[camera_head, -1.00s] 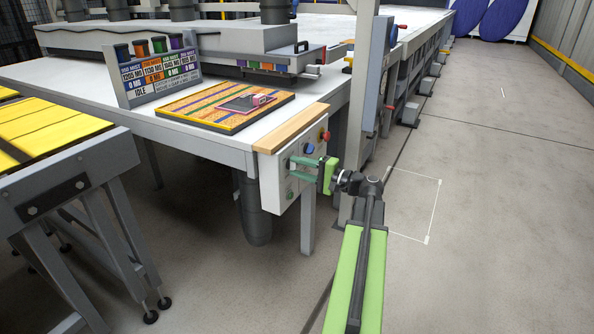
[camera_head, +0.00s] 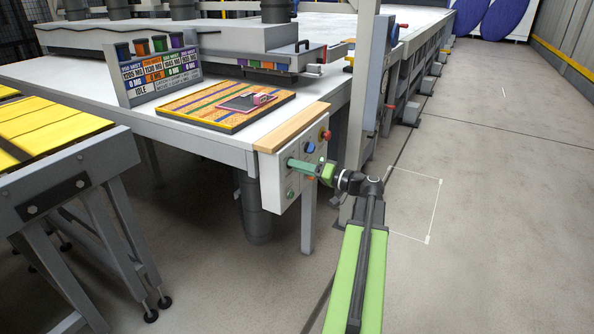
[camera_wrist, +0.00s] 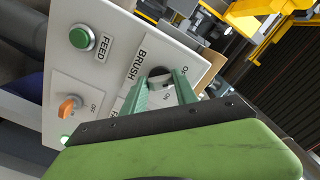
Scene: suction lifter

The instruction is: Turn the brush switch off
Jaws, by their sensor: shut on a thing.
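The brush switch (camera_wrist: 159,83) is a knob on the white control panel (camera_wrist: 112,22), beside the BRUSH label in the wrist view. OFF and ON marks show near it. My gripper (camera_wrist: 161,88) has its two green fingers on either side of the knob and is shut on it. The fingers partly cover the knob and the labels, so its exact pointing is hard to tell. In the head view my gripper (camera_head: 291,163) is at the panel (camera_head: 274,190) face, and its fingers hide the switch.
A green FEED button (camera_wrist: 82,38) and an orange switch (camera_wrist: 68,106) are on the same panel. A red knob (camera_head: 325,135) and a blue button (camera_head: 309,147) are close above my gripper. A grey post (camera_head: 365,80) stands just behind. The floor to the right is clear.

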